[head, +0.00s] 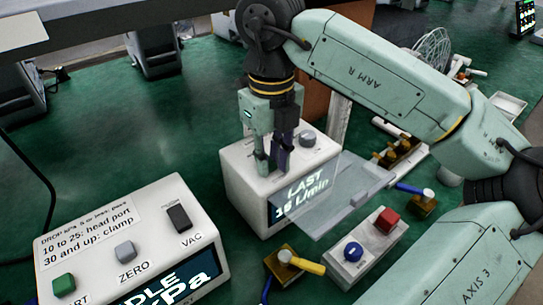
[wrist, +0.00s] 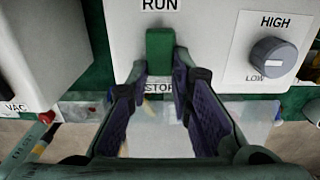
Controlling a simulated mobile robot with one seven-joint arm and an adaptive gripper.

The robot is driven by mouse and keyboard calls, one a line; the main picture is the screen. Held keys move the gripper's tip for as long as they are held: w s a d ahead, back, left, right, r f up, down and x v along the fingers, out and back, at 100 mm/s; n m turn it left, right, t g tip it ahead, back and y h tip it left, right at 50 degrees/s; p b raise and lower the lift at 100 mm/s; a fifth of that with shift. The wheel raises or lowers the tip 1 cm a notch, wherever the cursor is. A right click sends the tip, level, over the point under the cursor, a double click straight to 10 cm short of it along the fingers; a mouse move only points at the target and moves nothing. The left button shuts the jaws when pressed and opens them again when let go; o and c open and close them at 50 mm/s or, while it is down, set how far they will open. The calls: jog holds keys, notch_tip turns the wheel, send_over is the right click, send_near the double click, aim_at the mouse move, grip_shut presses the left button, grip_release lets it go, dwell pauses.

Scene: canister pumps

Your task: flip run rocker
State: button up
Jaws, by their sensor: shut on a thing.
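The run rocker (wrist: 160,50) is a green switch on a white panel, with RUN printed above it and STOP below, in the wrist view. My gripper (wrist: 161,72) has its two purple-padded fingers on either side of the rocker and is shut on it. In the head view my gripper (head: 271,166) points down onto the top of the white pump box (head: 237,180), whose display reads LAST 18 L/min. The fingers hide the rocker there. The rocker's exact tilt is hard to tell.
A grey HIGH/LOW knob (wrist: 272,57) sits right of the rocker. A clear panel (head: 345,200) stands out in front of the pump box. A second white box (head: 150,225) with a VAC switch is at left. A red-and-blue button box (head: 385,240) is at right.

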grip_shut()
jog(key=shift+w+a+r+g+h+p, duration=0.25)
jog(key=shift+r+g+h+p, duration=0.15)
jog(key=shift+g+h, duration=0.4)
jog(key=shift+w+f+g, duration=0.1)
jog(key=shift+f+g, duration=0.05)
jog(key=shift+g, duration=0.45)
jog(key=o, duration=0.6)
grip_release()
